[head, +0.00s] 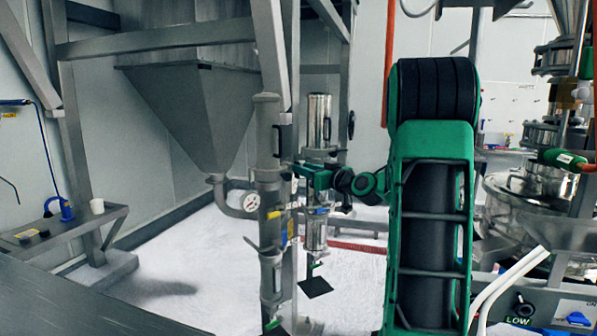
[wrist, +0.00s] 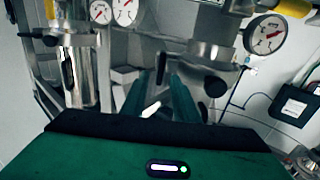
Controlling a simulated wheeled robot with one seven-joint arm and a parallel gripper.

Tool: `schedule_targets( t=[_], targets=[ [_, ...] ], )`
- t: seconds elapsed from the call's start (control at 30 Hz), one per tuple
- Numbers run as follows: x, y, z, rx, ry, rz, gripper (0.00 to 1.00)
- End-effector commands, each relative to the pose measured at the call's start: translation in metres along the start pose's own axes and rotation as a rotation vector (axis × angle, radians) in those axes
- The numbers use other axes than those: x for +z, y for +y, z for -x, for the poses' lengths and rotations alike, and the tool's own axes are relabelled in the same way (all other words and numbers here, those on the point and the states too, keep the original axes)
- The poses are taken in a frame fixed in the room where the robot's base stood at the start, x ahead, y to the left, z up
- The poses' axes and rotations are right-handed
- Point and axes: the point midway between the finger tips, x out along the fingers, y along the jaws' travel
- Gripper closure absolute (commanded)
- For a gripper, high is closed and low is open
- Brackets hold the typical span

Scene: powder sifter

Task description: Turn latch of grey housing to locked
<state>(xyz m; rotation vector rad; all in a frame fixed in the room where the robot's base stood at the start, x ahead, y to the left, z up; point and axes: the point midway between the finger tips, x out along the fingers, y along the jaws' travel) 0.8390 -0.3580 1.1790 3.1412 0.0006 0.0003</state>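The grey housing (head: 267,170) is an upright grey column left of my arm in the head view. A small yellow-tipped lever (head: 275,214) sticks out of its side; I cannot tell whether this is the latch or how it is set. My gripper (head: 297,171) reaches left beside the housing's upper part; contact cannot be made out. In the wrist view my gripper (wrist: 158,92) shows two green fingers with a gap between them. A small white piece (wrist: 151,109) shows between the fingers, unclear what it is. Grey metal with a black knob (wrist: 215,87) lies just right of the fingers.
A steel cylinder (head: 319,125) stands close behind the housing. A pressure gauge (head: 250,202) sits on the housing's left, and other gauges (wrist: 265,34) show in the wrist view. Frame posts and a hopper (head: 195,115) stand behind.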

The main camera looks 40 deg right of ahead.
Motion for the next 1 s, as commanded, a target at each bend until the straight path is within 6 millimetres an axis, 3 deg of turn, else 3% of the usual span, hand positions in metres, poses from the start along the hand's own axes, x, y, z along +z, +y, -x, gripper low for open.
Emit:
schedule_targets(
  t=[0.2,0.53,0.67,1.0],
  targets=[
    [0.001,0.0,-0.019,0.0,-0.001,0.0,0.73],
    [0.0,0.0,-0.022,0.0,-0.001,0.0,0.73],
    [0.0,0.0,-0.022,0.0,-0.001,0.0,1.0],
    [0.0,0.0,-0.022,0.0,-0.001,-0.02,1.0]
  ],
)
